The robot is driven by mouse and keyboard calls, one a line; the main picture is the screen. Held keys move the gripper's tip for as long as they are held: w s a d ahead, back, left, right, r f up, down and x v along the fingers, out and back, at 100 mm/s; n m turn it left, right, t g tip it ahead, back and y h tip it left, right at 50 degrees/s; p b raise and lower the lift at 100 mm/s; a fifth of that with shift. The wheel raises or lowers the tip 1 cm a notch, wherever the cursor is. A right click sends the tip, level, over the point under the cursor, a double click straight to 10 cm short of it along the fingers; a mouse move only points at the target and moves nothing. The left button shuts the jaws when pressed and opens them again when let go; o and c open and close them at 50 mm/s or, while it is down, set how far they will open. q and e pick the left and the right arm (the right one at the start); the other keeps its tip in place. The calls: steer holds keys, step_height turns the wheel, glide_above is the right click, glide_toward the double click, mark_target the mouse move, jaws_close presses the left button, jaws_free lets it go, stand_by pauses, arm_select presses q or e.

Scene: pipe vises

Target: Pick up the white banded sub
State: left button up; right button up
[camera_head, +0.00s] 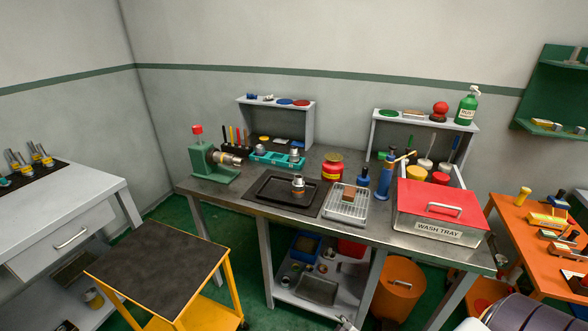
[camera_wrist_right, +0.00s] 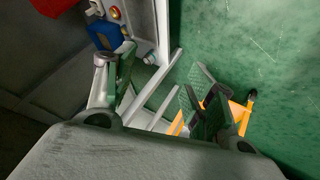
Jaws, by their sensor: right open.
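I cannot make out a white band for certain on any sub. A silver sub with an orange-brown lower band (camera_head: 298,184) stands upright on the black tray (camera_head: 272,199) on the metal workbench. Two small silver subs, a left one (camera_head: 261,150) and a right one (camera_head: 295,154), stand in the teal organiser (camera_head: 270,160) behind it. A green vise (camera_head: 212,160) at the bench's left end has a metal piece at its jaws. My right gripper (camera_wrist_right: 158,95) is open and empty, low near the bench legs and green floor. My left gripper is not in view.
A wire rack (camera_head: 346,207) with a brown block, a blue bottle (camera_head: 385,178) and a red-lidded wash tray (camera_head: 437,208) stand on the bench's right. A yellow cart (camera_head: 160,263) stands before it. More yellow-banded subs (camera_head: 42,153) are on the left table.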

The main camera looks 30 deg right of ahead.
steer(key=s+a+f+m+g+p, duration=0.1)
steer(key=s+a+f+g+p, duration=0.15)
steer(key=s+f, duration=0.6)
steer(key=s+a+f+m+g+p, duration=0.1)
steer(key=s+f+m+g+p, duration=0.15)
steer(key=s, duration=1.15)
steer(key=s+a+g+y+p, duration=0.1)
steer(key=s+a+g+p, duration=0.2)
steer(key=s, duration=0.7)
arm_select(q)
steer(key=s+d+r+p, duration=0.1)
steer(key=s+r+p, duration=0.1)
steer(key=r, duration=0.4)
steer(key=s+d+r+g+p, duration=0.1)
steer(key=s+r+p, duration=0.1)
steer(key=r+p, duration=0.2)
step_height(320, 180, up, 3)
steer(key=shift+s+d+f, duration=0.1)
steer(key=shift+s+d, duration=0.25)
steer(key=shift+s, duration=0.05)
arm_select(e)
steer(key=w+a+r+t, duration=0.1)
steer(key=a+r, duration=0.4)
steer(key=a, duration=0.1)
steer(key=shift+a+n+y, duration=0.15)
steer(key=shift+n+y, duration=0.15)
steer(key=shift+n, duration=0.05)
